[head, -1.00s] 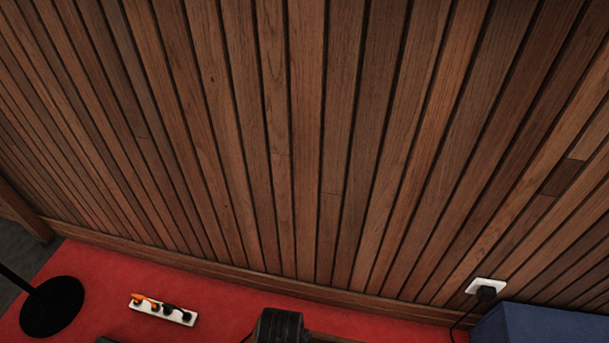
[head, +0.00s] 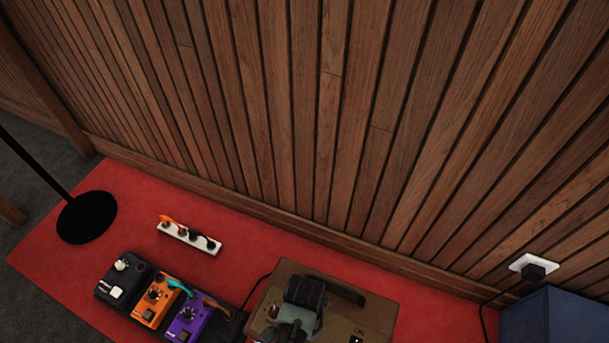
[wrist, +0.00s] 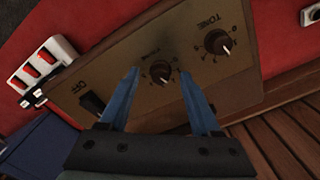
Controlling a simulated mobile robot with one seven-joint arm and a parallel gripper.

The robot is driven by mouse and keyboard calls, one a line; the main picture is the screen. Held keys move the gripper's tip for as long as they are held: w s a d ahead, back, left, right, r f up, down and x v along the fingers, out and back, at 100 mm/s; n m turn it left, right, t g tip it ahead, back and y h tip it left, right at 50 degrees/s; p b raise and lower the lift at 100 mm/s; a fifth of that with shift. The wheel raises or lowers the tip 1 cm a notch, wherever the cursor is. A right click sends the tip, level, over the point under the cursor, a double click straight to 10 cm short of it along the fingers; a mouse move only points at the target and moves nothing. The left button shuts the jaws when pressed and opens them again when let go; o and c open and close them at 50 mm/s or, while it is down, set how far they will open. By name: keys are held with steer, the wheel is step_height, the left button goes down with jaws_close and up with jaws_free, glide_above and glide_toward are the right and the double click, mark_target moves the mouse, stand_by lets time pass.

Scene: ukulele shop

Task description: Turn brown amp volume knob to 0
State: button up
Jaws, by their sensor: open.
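The brown amp (head: 375,313) stands on the red carpet at the bottom of the head view, partly behind my arm. In the wrist view its tan panel (wrist: 125,55) fills the middle. The small dark volume knob (wrist: 160,72) has a white pointer aimed down and right; its label is too blurred to read. My gripper (wrist: 157,74) is open, with its blue fingertips on either side of this knob. I cannot tell whether they touch it. The larger tone knob (wrist: 217,43) sits to the right, outside the fingers. The fingertips are hidden in the head view.
An off switch (wrist: 92,103) is left of the fingers on the panel. Black, orange (head: 157,303) and purple (head: 190,318) pedals stand left of the amp. A power strip (head: 190,238) lies behind them. A blue box (head: 555,315) is at right, near a wall plug (head: 533,268).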

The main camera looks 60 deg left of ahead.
steer(key=shift+f, duration=0.2)
jaws_close()
stand_by(0.3)
steer(key=shift+r+p, duration=0.1)
steer(key=shift+p, duration=0.3)
steer(key=shift+r+n+p, duration=0.1)
steer(key=shift+n+p, duration=0.9)
steer(key=shift+n, duration=0.1)
steer(key=n+p, duration=0.3)
steer(key=n, duration=0.2)
steer(key=shift+p, duration=0.35)
steer(key=n+p, duration=0.1)
steer(key=n, duration=0.4)
steer(key=shift+p, duration=0.4)
steer(key=shift+f+n+p, duration=0.2)
steer(key=shift+n+p, duration=0.3)
steer(key=shift+n, duration=1.3)
